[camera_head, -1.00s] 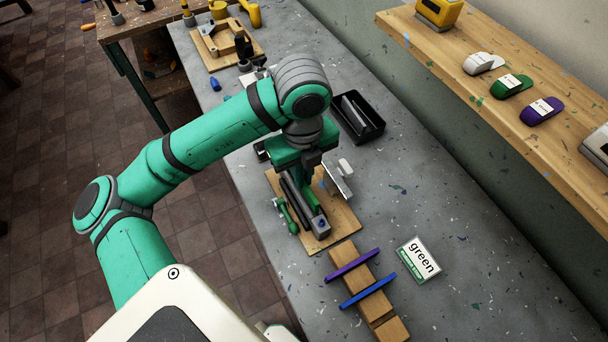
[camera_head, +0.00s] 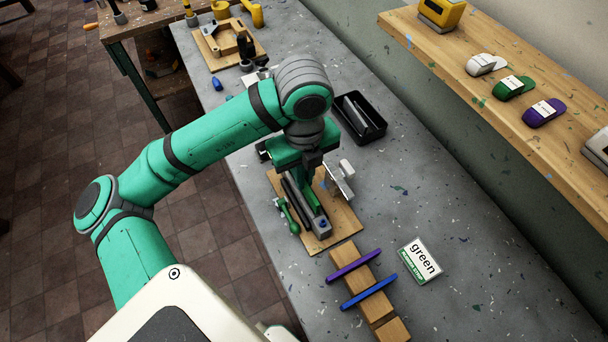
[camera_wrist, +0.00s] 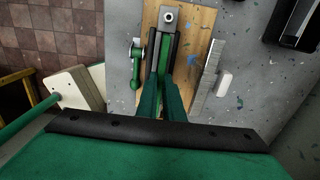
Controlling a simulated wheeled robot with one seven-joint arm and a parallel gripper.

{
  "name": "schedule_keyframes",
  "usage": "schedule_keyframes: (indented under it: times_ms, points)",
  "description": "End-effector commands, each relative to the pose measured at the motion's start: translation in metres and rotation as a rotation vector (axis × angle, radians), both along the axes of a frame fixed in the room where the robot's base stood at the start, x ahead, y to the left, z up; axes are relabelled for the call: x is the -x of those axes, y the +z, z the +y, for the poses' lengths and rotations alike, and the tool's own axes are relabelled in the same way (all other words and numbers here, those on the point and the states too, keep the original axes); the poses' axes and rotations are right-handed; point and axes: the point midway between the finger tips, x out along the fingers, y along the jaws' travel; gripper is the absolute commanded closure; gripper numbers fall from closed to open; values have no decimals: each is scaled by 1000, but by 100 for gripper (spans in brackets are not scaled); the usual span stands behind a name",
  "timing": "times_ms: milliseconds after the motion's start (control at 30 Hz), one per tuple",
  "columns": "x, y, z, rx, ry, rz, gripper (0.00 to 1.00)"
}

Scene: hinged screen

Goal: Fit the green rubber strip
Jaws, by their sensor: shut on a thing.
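The green rubber strip (camera_wrist: 164,50) lies lengthwise along a narrow fixture with dark side rails (camera_wrist: 151,60). My gripper (camera_wrist: 163,98) is shut on the strip from above, at its near part. I cannot tell how deep the strip sits between the rails. In the head view, the fixture's grey end block (camera_head: 320,225) shows on a wooden board (camera_head: 342,218), and my gripper (camera_head: 305,182) partly hides the fixture. A green-handled lever (camera_wrist: 136,68) stands left of the rails. A grey plate with a white knob (camera_wrist: 224,84) stands at the right.
A wooden rack (camera_head: 378,308) holds a purple strip (camera_head: 353,266) and a blue strip (camera_head: 368,292). A card reading "green" (camera_head: 422,259) lies right of it. A black tray (camera_head: 359,120) stands behind the fixture. The bench right of the fixture is mostly clear.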

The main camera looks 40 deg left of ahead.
Motion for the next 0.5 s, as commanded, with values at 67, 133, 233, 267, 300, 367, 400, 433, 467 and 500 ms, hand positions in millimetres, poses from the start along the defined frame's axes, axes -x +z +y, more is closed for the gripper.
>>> schedule_keyframes:
  times_ms: [67, 133, 233, 267, 300, 367, 400, 433, 467, 500]
  points:
    - [0, 0, 0, 0, 1, 0, 100]
    - [0, 0, 0, 0, 1, 0, 100]
    - [0, -2, 0, 0, 1, 0, 100]
    - [0, -3, 0, 0, 1, 0, 100]
    - [0, -4, 0, 0, 1, 0, 100]
    - [0, -5, 0, 0, 1, 0, 100]
    - [0, -6, 0, 0, 1, 0, 100]
    - [0, -7, 0, 0, 1, 0, 100]
    - [0, -6, 0, 0, 1, 0, 100]
    - [0, -6, 0, 0, 1, 0, 100]
